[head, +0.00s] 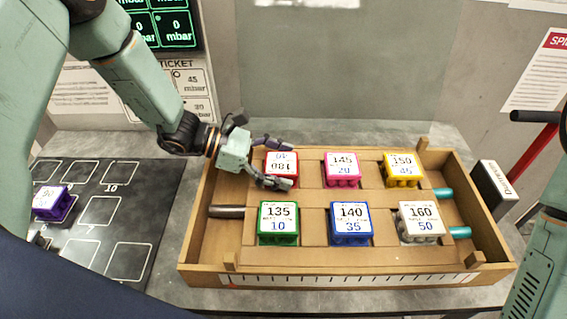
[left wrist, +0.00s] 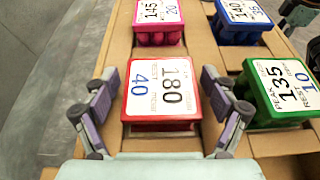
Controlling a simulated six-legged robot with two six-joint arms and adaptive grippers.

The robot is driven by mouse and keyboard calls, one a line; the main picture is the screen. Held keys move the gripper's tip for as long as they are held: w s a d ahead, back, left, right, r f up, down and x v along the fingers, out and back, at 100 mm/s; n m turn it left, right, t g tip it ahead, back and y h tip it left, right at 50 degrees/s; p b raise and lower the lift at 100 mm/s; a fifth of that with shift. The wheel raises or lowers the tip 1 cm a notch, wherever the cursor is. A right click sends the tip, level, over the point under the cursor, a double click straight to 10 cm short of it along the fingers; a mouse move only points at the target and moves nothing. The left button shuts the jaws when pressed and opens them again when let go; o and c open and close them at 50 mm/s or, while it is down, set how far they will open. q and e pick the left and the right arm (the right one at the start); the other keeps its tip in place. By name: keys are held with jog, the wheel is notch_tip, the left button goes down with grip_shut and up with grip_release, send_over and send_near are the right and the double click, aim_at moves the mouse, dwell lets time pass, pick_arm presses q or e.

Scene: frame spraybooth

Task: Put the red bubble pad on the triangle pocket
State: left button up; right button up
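The red bubble pad (head: 282,156) stands in the back left place of the wooden tray, its white top marked 180 and 40. It also shows in the middle of the left wrist view (left wrist: 163,90). My left gripper (head: 287,166) is open, with one finger on either side of the red pad. In the left wrist view (left wrist: 160,100) gaps show between the fingers and the pad. The dark mat (head: 105,210) at left has white outlined pockets; I cannot make out a triangle among them, and my left arm hides part of it. My right gripper is out of view.
The wooden tray (head: 345,263) also holds pink (head: 342,170), yellow (head: 403,171), green (head: 278,224), blue (head: 351,225) and white (head: 421,223) pads. A purple pad (head: 52,203) stands on the mat. A black-and-white box (head: 494,190) is right of the tray.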

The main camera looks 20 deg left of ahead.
pick_arm(q)
jog(key=shift+d, duration=0.15)
jog(key=shift+r, duration=0.1)
jog(key=shift+r, duration=0.15)
jog(key=p+v, duration=0.2)
jog(key=v, duration=1)
jog(key=shift+w, duration=0.1)
dwell(1.0)
